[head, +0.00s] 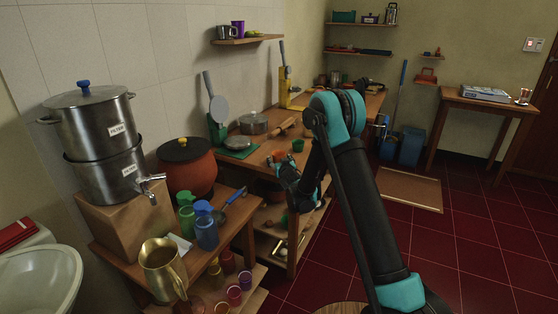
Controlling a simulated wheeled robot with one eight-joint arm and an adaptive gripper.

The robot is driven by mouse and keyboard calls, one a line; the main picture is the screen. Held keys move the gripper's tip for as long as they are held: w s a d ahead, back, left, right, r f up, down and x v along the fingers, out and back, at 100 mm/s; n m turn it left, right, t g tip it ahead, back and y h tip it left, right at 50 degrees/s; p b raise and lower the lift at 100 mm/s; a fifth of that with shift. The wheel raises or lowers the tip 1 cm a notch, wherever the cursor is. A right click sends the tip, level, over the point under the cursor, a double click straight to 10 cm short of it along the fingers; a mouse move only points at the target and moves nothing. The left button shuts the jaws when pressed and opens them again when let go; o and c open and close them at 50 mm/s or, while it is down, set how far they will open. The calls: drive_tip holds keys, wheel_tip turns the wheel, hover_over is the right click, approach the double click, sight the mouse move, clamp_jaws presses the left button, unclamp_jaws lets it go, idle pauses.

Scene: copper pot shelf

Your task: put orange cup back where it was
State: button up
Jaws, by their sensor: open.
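A small orange item (279,155), which looks like the orange cup, stands on the wooden counter (258,158). My gripper (279,168) is open at the counter's front edge, close to this item. I cannot tell whether they touch, and the gripper's fingers are small and dark here.
A green cup (298,145) stands on the counter right of the orange item. A red-brown pot (188,172), blue bottle (205,228) and brass jug (162,267) crowd the nearer table. The red tiled floor (470,250) at right is clear.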

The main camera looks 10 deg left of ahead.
drive_tip(key=v, duration=1.1)
drive_tip(key=s+d+r+m+g+h, duration=0.25)
drive_tip(key=s+d, duration=0.35)
drive_tip(key=d, duration=0.5)
drive_tip(key=s+d+r+m+g+h, duration=0.1)
drive_tip(key=s+d+r+g+h, duration=0.3)
drive_tip(key=d, duration=0.6)
drive_tip(key=s+d+f+g, duration=0.1)
drive_tip(key=s+d+f, duration=0.1)
drive_tip(key=s, duration=0.8)
drive_tip(key=s+d+f+g+y, duration=0.1)
drive_tip(key=s+d+f+g, duration=0.1)
drive_tip(key=s, duration=0.8)
drive_tip(key=s+d+f+g, duration=0.2)
drive_tip(key=s+d+f, duration=0.1)
drive_tip(key=s, duration=0.7)
drive_tip(key=shift+s+d+f, duration=0.25)
drive_tip(key=shift+d+f, duration=0.05)
drive_tip(key=shift+d, duration=0.3)
